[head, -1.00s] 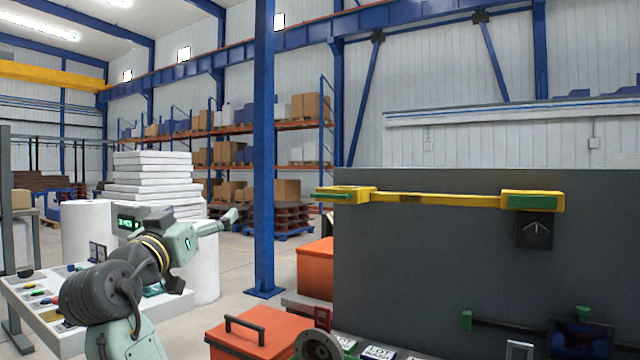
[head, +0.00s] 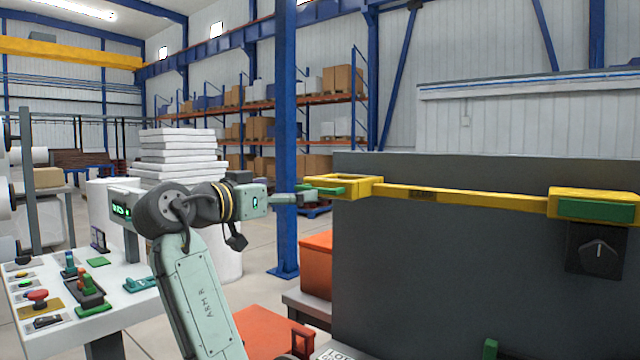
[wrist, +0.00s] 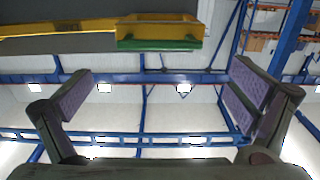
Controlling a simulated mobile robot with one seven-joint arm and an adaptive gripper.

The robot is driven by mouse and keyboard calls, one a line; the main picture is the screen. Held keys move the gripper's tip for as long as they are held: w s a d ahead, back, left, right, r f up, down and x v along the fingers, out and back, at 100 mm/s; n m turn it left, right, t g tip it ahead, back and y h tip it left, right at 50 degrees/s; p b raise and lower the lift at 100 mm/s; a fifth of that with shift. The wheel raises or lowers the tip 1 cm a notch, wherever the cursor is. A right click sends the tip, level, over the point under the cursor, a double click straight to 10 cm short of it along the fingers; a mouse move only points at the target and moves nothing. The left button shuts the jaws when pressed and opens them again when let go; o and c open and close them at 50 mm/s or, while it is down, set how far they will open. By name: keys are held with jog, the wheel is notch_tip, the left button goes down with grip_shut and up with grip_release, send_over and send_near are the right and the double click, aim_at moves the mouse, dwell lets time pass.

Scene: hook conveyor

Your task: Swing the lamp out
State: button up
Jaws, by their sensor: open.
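The lamp is a long yellow arm (head: 455,199) along the top of a dark grey panel. Its left end is a yellow open frame (head: 372,184) with a green bar (head: 335,191) on its near side. Its right end is a yellow block with a green face (head: 595,210). My gripper (head: 312,194) is at the green bar, level with it, in the head view. In the wrist view my gripper (wrist: 160,72) is open and empty, and the green bar (wrist: 160,44) lies crosswise between and beyond the fingertips. I cannot tell whether they touch.
The dark panel (head: 450,270) stands below the lamp, with a black knob (head: 597,248) at right. A control console (head: 60,290) with buttons and levers is at left. An orange box (head: 316,275) and a blue post (head: 286,140) stand behind my gripper.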

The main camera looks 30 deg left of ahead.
aim_at(314, 188)
jog(key=w+p, duration=0.1)
jog(key=w, duration=0.4)
jog(key=w+d+p, duration=0.1)
jog(key=w, duration=0.1)
jog(key=shift+w+r+p, duration=0.1)
jog(key=shift+w+p, duration=0.15)
jog(key=shift+p, duration=0.1)
jog(key=shift+w+d, duration=0.15)
jog(key=shift+w, duration=0.55)
jog(key=shift+c, duration=0.4)
jog(key=shift+s, duration=0.1)
jog(key=c, duration=1.3)
